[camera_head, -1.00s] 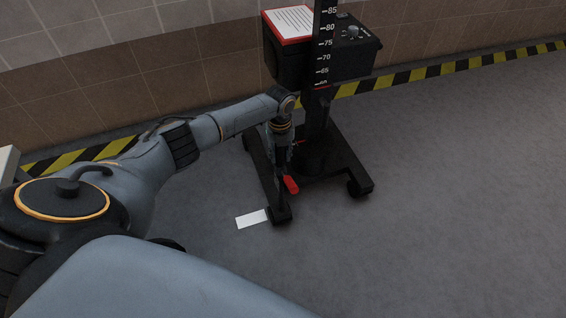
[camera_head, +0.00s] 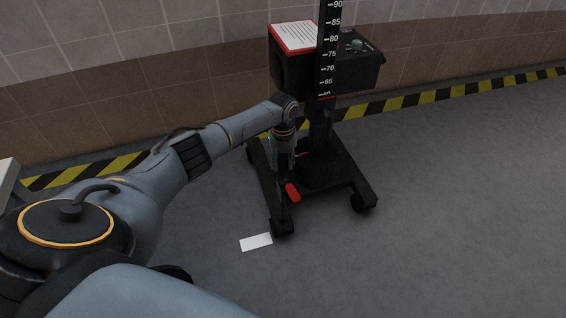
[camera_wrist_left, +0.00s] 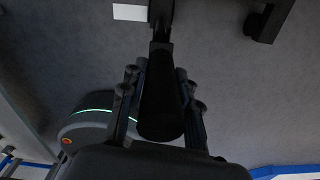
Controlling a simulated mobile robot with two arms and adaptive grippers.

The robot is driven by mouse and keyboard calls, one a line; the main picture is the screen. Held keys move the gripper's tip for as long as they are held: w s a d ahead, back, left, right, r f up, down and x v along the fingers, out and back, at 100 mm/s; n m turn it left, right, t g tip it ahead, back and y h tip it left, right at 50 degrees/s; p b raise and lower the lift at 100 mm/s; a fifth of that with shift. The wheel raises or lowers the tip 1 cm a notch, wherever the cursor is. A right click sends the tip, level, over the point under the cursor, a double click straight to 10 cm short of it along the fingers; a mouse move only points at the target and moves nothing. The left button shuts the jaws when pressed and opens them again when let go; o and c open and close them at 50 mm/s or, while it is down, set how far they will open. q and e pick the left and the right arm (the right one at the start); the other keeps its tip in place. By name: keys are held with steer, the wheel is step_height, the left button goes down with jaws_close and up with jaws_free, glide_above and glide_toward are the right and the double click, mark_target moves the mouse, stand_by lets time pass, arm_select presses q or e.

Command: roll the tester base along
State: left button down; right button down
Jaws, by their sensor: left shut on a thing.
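The tester base (camera_head: 350,178) is a black wheeled frame with two legs on the grey floor. It carries a black upright with a white number scale (camera_head: 328,55) and a black box (camera_head: 350,72). A red lever (camera_head: 292,192) shows low beside the near leg. My left gripper (camera_head: 286,160) reaches down at the left side of the upright, just above the red lever. In the left wrist view, its fingers (camera_wrist_left: 160,82) close around a dark bar (camera_wrist_left: 160,110). The exact grip is hidden in the head view. My right gripper is not in view.
A white card (camera_head: 256,242) lies on the floor by the near leg's wheel. A yellow-black tape strip (camera_head: 430,97) runs along the foot of the tiled wall (camera_head: 110,85) behind the base. The floor to the right is clear.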

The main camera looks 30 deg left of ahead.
arm_select(q)
steer(key=c, duration=1.3)
jaws_free()
steer(key=shift+w+a, duration=0.15)
steer(key=shift+a, duration=0.15)
steer(key=o, duration=0.3)
steer(key=shift+d, duration=0.1)
step_height(320, 180, up, 12)
